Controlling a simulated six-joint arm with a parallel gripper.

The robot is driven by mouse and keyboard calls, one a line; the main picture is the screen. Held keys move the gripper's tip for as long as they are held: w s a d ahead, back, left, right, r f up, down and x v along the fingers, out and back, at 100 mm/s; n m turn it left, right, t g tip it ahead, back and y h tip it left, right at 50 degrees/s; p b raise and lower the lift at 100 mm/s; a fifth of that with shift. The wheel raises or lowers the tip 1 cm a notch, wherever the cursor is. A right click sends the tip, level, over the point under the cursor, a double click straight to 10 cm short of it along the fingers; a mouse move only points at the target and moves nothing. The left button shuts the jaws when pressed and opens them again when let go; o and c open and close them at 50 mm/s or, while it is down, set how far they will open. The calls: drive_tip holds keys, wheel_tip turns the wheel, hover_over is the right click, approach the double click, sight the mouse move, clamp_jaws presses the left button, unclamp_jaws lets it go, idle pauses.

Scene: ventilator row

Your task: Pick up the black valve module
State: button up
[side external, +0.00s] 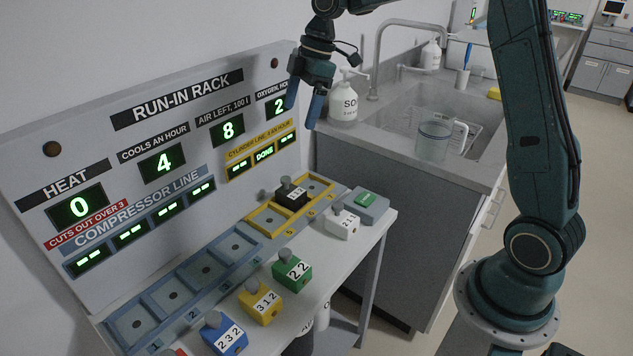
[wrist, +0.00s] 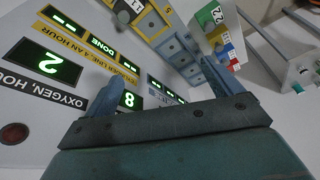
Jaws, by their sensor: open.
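The black valve module (side external: 292,196) has a grey knob on top and a white number label. It sits in the middle slot of the yellow cylinder-line rack (side external: 264,221), at the back of the bench. It also shows at the top edge of the wrist view (wrist: 123,14), partly cut off. My gripper (side external: 303,106) is open and empty. It hangs above and a little right of the module in the side view, in front of the panel's right end. Its two blue fingers (wrist: 163,82) are spread apart in the wrist view.
White (side external: 342,223), green (side external: 292,271), yellow (side external: 261,302) and blue (side external: 225,334) modules stand along the bench front. The blue rack (side external: 205,265) looks empty. A green-button box (side external: 366,205) is at the bench's right end. A soap bottle (side external: 344,100) stands behind the gripper. The display panel (side external: 95,190) rises behind.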

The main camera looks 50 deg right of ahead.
drive_tip(key=w+d+f+n, duration=0.2)
drive_tip(key=w+d+f, duration=0.1)
drive_tip(key=f, duration=0.4)
drive_tip(key=w+d+f+n+g+y, duration=0.1)
drive_tip(key=w+d+f+n, duration=0.2)
drive_tip(key=f, duration=0.3)
drive_tip(key=shift+w+d+f+g+y, duration=0.3)
drive_tip(key=shift+w+d+f, duration=0.05)
hover_over(288, 192)
drive_tip(key=d, duration=0.2)
drive_tip(key=shift+d+f, duration=0.1)
drive_tip(key=shift+f, duration=3.85)
drive_tip(key=shift+f, duration=0.1)
drive_tip(key=shift+x, duration=2.5)
drive_tip(key=shift+s, duration=0.1)
drive_tip(key=shift+c, duration=0.2)
